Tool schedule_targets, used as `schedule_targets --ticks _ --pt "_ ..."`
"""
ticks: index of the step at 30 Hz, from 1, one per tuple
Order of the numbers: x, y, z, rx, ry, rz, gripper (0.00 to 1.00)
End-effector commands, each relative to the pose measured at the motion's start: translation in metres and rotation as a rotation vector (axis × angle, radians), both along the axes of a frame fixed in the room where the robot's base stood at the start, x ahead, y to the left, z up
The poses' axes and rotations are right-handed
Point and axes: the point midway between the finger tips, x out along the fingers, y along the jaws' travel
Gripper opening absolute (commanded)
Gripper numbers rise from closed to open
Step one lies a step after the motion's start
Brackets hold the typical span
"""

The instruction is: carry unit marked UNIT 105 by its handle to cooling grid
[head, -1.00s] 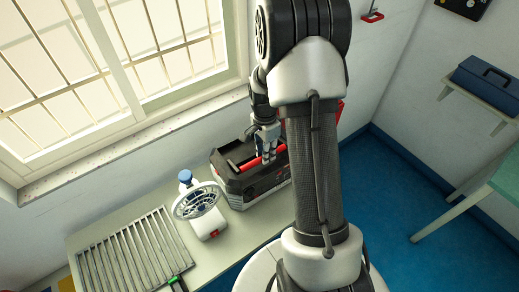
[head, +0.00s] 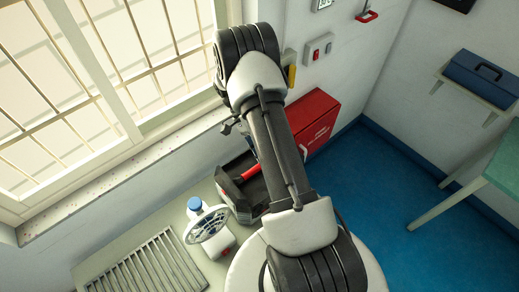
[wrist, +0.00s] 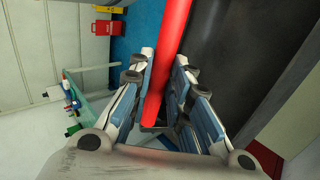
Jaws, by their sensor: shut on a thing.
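The unit is a dark box (head: 238,202) with a red handle (head: 249,173); in the head view it is beside the fan, partly hidden by my arm. No marking on it can be read. In the wrist view the red handle (wrist: 168,55) runs between the fingers of my gripper (wrist: 160,85), which is shut on it, with the dark body (wrist: 220,50) beside it. I cannot tell whether the unit touches the bench. The slatted metal cooling grid (head: 150,272) lies at the lower left, and its visible part is empty.
A white fan (head: 208,225) with a blue top stands between the unit and the grid. The window wall runs behind the bench. A red cabinet (head: 312,118) is on the wall beyond my arm. A blue toolbox (head: 483,75) sits on a shelf at right. Blue floor lies open at right.

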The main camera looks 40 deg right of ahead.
Motion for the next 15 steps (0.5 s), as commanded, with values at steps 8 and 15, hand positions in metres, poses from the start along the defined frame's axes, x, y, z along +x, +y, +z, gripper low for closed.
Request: schedule_targets --ticks 8,15 --pt "-0.0041 -0.0001 -0.0009 -0.001 0.032 0.001 0.0" --pt "-0.0046 0.0 -0.0008 0.0 0.035 0.001 0.0"
